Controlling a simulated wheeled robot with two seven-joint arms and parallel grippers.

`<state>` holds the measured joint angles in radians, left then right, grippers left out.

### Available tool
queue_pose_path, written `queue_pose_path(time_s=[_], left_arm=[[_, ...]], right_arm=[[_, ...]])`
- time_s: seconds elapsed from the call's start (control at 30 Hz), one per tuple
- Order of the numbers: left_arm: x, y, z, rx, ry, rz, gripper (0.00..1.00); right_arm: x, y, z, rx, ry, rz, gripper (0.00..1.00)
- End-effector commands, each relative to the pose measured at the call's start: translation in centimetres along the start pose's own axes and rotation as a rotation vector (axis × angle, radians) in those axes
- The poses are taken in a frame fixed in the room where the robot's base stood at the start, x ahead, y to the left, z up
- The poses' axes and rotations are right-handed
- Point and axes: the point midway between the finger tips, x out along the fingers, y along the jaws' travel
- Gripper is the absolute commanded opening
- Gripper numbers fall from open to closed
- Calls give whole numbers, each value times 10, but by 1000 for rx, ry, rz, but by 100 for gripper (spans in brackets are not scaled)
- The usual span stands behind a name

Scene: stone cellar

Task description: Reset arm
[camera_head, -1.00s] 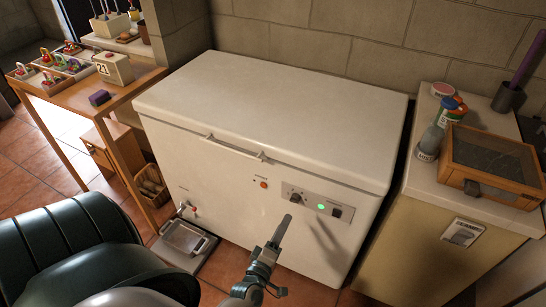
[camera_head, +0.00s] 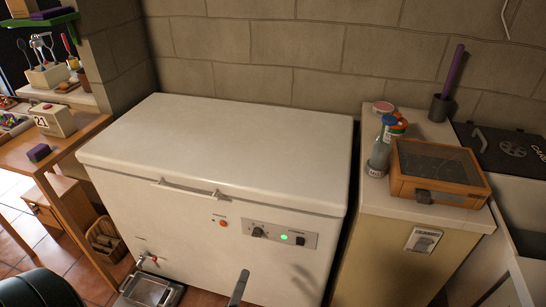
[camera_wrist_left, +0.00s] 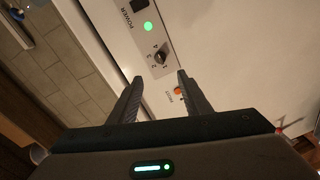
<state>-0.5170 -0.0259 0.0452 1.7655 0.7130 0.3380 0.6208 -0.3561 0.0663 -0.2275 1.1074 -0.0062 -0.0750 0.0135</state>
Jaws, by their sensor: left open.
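My left gripper (camera_wrist_left: 157,98) shows in the left wrist view with its two dark fingers apart and nothing between them. Beyond the fingers is the front panel of a white chest freezer, with a knob (camera_wrist_left: 160,57) and a lit green light (camera_wrist_left: 148,26). In the head view only a finger of the left gripper (camera_head: 238,288) shows at the bottom edge, in front of the freezer. The chest freezer (camera_head: 225,140) has its lid closed. My right gripper is not in view.
A metal tray (camera_head: 150,290) sits on the floor by the freezer's drain tap. A wooden table (camera_head: 75,135) stands at the left. A cabinet (camera_head: 390,240) at the right bears a wooden box with a dark lid panel (camera_head: 440,165) and bottles (camera_head: 380,150).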

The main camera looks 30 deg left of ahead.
Motion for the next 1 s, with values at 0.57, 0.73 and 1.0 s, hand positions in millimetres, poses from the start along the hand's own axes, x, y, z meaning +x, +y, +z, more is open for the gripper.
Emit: queue_pose_path(time_s=[0.57,0.73,1.0], left_arm=[[-13,-75,83,364,-251,-99,44],[-44,-150,145,715,-506,-148,44],[-114,-258,191,1234,-898,-146,44]], right_arm=[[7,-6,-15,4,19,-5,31],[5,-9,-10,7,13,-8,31],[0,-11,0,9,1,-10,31]])
